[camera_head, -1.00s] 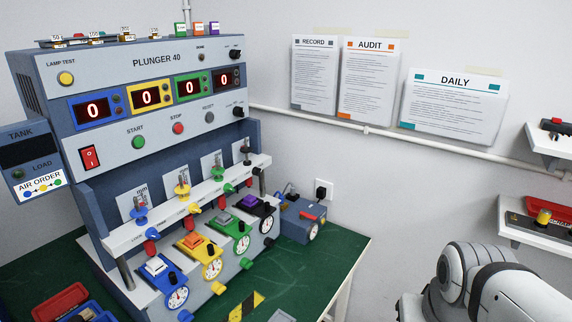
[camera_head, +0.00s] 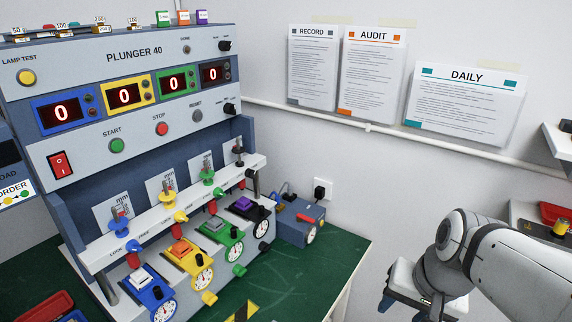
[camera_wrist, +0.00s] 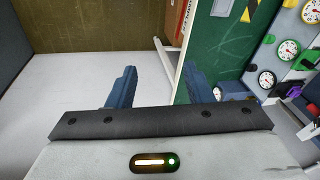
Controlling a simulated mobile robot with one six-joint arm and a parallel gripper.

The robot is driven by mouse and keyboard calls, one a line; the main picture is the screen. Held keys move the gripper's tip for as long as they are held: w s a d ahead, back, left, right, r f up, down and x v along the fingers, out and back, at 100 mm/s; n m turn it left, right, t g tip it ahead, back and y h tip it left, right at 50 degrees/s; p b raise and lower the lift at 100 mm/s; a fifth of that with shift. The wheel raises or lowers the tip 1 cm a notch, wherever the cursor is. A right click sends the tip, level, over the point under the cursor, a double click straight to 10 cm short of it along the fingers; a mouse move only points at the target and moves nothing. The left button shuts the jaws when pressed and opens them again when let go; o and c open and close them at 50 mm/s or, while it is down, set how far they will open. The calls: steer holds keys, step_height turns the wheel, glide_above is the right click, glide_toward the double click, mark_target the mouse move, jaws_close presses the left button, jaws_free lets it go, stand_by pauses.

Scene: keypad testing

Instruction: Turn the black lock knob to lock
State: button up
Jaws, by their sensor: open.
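The Plunger 40 machine (camera_head: 134,54) stands at the left in the head view. Its white rail (camera_head: 155,225) carries coloured knobs above several stations, with small lock and free labels at the blue one. The black lock knob (camera_head: 250,173) appears to be the small dark one at the rail's right end, above the black station with a purple key (camera_head: 243,203). Its setting is too small to read. My gripper (camera_wrist: 160,86) is open and empty in the wrist view. It is well away from the knob, with the machine's dials at the right edge.
The green table (camera_head: 300,265) has bare space right of the machine. A blue box (camera_head: 300,224) with a gauge sits beside the black station. Other black knobs (camera_head: 229,108) are on the upper panel. Posters (camera_head: 466,105) hang on the wall; a shelf is at right.

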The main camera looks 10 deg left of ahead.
steer(key=w+a+r+m+g+y, duration=0.2)
steer(key=w+a+m+y, duration=0.45)
steer(key=w+a, duration=0.4)
steer(key=m+t+y+p, duration=0.2)
steer(key=m+t+y, duration=0.55)
steer(key=m, duration=1.55)
glide_toward(254, 174)
steer(key=x, duration=0.2)
steer(key=shift+g+y, duration=0.35)
steer(key=shift+y, duration=0.05)
steer(key=p+x, duration=0.1)
steer(key=x, duration=0.6)
steer(key=shift+w+f+p, duration=0.2)
steer(key=shift+p, duration=0.15)
steer(key=c, duration=1)
steer(key=shift+f+n, duration=0.1)
steer(key=shift+n, duration=0.15)
